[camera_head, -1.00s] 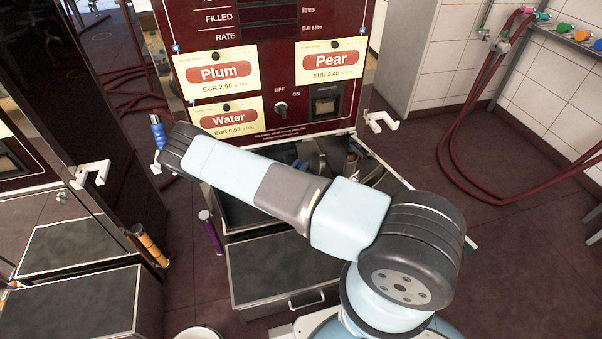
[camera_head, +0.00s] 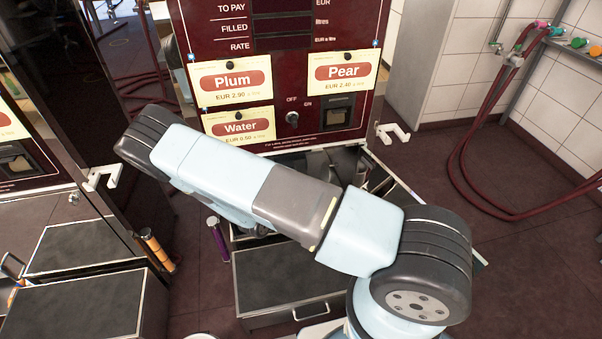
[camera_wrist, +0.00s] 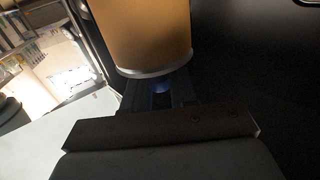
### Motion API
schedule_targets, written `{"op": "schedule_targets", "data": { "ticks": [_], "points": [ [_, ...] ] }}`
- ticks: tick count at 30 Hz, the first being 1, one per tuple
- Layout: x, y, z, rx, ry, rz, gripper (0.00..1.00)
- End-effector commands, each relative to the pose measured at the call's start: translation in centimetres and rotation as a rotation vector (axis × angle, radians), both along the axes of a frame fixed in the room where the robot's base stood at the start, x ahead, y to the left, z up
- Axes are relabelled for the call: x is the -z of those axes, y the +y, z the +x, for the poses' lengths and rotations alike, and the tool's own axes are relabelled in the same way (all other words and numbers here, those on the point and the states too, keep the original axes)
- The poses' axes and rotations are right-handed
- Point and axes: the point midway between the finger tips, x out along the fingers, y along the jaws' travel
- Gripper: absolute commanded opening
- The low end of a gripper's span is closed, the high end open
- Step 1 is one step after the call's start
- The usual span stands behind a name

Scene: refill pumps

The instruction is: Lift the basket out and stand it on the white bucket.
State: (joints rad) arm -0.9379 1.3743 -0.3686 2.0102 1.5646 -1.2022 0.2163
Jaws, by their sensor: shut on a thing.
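In the wrist view a tan, amber-lit cylinder with a grey metal rim, which I take to be the basket (camera_wrist: 145,35), is right at the fingertips of my gripper (camera_wrist: 160,88). The gripper is shut on it; the exact grip is dark and unclear. In the head view my arm hides the gripper and the basket. Only a sliver of a pale rim, apparently the white bucket (camera_head: 200,336), shows at the bottom edge.
The dark red pump panel (camera_head: 290,70) stands behind my arm. An open compartment (camera_head: 345,160) is below it, mostly covered by my arm. A purple-handled tool (camera_head: 217,240) and an orange-handled one (camera_head: 157,250) are to the left.

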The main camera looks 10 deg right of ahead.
Motion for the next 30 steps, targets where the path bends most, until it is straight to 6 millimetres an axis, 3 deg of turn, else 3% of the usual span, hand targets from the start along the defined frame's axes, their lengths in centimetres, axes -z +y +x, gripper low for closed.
{"op": "schedule_targets", "data": {
  "ticks": [3, 10, 30],
  "points": [
    [0.0, 1.5, -1.4, -0.001, 0.001, 0.001, 0.10],
    [0.1, 2.8, -2.9, 0.000, 0.001, 0.001, 0.10],
    [1.8, 3.0, -3.1, 0.001, 0.000, 0.000, 0.10]
  ]
}}
